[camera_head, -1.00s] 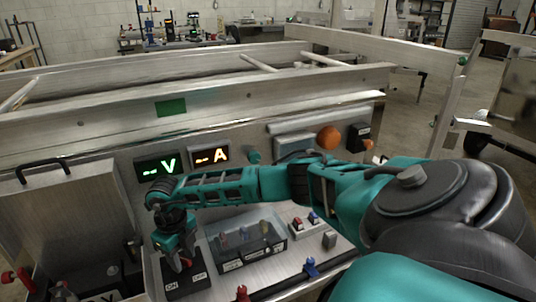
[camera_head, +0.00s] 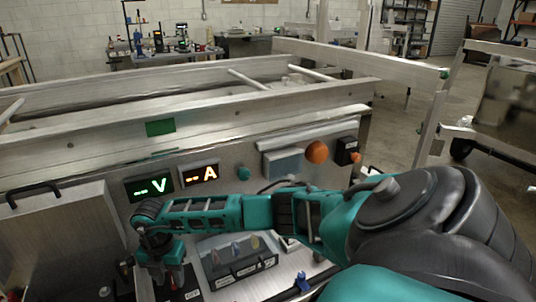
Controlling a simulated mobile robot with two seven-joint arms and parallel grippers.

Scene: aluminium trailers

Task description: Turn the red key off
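My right arm comes in from the right and reaches across the panel. My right gripper (camera_head: 168,280) points down over the black ON/OFF plate (camera_head: 193,295) at the bottom of the view. Only a little red of the red key (camera_head: 173,287) shows at the fingertips. The fingers hide most of the key, so its angle and whether they grip it cannot be told. My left gripper is not in view.
A clear cover (camera_head: 232,257) over several coloured switches stands right of the gripper. A green V display (camera_head: 149,187) and an orange A display (camera_head: 199,173) are above. A box with a black handle (camera_head: 33,193) is at left. A blue knob (camera_head: 302,282) lies right.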

